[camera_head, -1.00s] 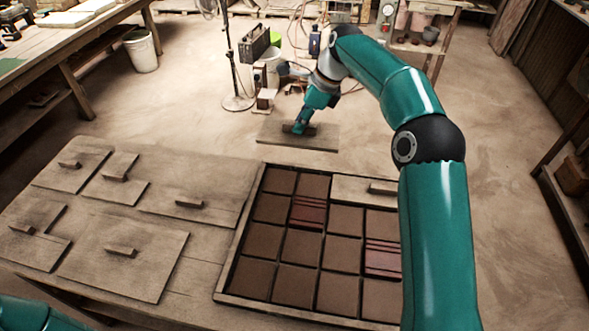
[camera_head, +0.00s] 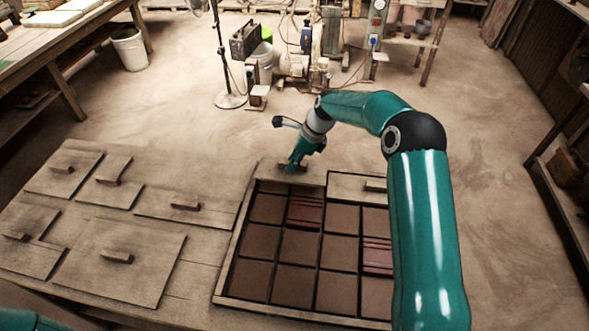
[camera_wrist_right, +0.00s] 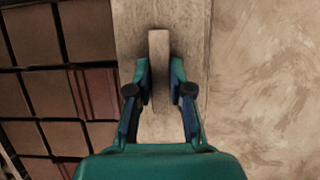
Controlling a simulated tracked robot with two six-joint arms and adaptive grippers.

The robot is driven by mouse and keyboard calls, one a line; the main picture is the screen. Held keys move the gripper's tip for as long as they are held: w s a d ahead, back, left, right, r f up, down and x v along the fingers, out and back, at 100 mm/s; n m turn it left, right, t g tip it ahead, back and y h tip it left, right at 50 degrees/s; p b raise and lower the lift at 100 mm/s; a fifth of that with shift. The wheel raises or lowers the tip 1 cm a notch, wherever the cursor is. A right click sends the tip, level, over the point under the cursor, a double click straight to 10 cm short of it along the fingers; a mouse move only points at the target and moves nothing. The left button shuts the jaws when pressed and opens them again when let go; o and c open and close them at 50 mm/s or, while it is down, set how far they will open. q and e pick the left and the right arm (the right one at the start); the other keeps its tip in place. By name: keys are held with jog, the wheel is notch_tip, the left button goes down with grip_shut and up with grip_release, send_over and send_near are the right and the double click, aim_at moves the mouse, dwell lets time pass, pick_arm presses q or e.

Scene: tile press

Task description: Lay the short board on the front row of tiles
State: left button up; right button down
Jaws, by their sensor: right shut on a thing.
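My right gripper (camera_head: 292,167) is shut on the upright handle of the short board (camera_head: 313,178). In the right wrist view the handle (camera_wrist_right: 159,70) stands between the two fingers, and the plain board (camera_wrist_right: 188,40) lies flat beneath them. The board is at the far edge of the tile tray (camera_head: 232,262), over the left part of its far row; I cannot tell whether it touches the tiles. Brown tiles (camera_head: 291,284) fill the rows nearer to me, with red grooved ones (camera_head: 305,213) among them. My left gripper is out of view.
Another handled board (camera_head: 345,187) lies on the right part of the far row, partly behind my right arm. Several handled boards (camera_head: 130,262) lie on the table to the left. A stand (camera_head: 229,100) and equipment are on the floor beyond.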

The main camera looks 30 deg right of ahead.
aim_at(294, 173)
notch_tip(294, 173, down, 4)
jog(key=shift+f+p, duration=0.15)
jog(key=shift+p, duration=0.25)
jog(key=shift+f+b, duration=0.3)
jog(key=shift+f, duration=0.15)
jog(key=c, duration=1.1)
grip_release()
jog(key=shift+o, duration=0.2)
jog(key=shift+r, duration=0.15)
